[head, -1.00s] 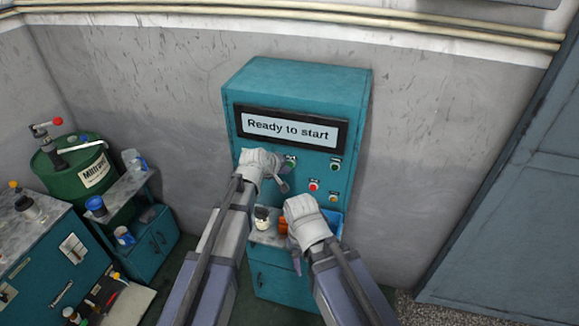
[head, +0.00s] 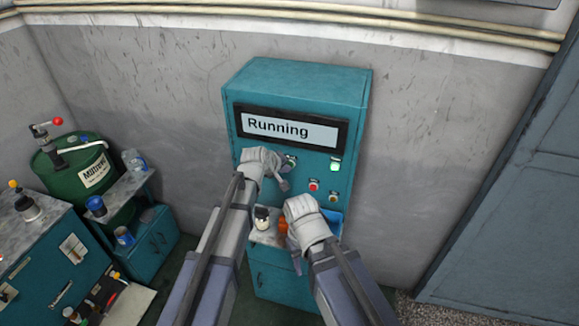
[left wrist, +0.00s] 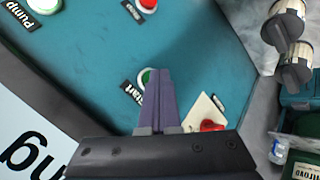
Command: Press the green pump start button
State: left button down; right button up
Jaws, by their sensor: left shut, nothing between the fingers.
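The green start button (head: 291,161) is on the teal control cabinet (head: 358,110), just above my left gripper (head: 284,185) in the head view. In the left wrist view, the green start button (left wrist: 147,75) sits beside a "Start" label, partly hidden behind the tip of my shut, empty left gripper (left wrist: 158,74). I cannot tell whether the tip touches it. The display (head: 290,128) reads "Running". The pump lamp (head: 335,165) glows green. My right gripper (head: 296,262) hangs low before the cabinet, mostly hidden by its wrist.
A green drum (head: 70,172) and workbench stand at left.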

dwell(0.4)
pick_arm(q)
jog(key=shift+s+a, duration=0.25)
jog(key=shift+s, duration=0.45)
jog(key=s, duration=0.1)
jog(key=s+a, duration=0.1)
jog(key=s, duration=0.2)
jog(key=shift+s+a, duration=0.3)
jog(key=shift+s, duration=0.05)
dwell(0.6)
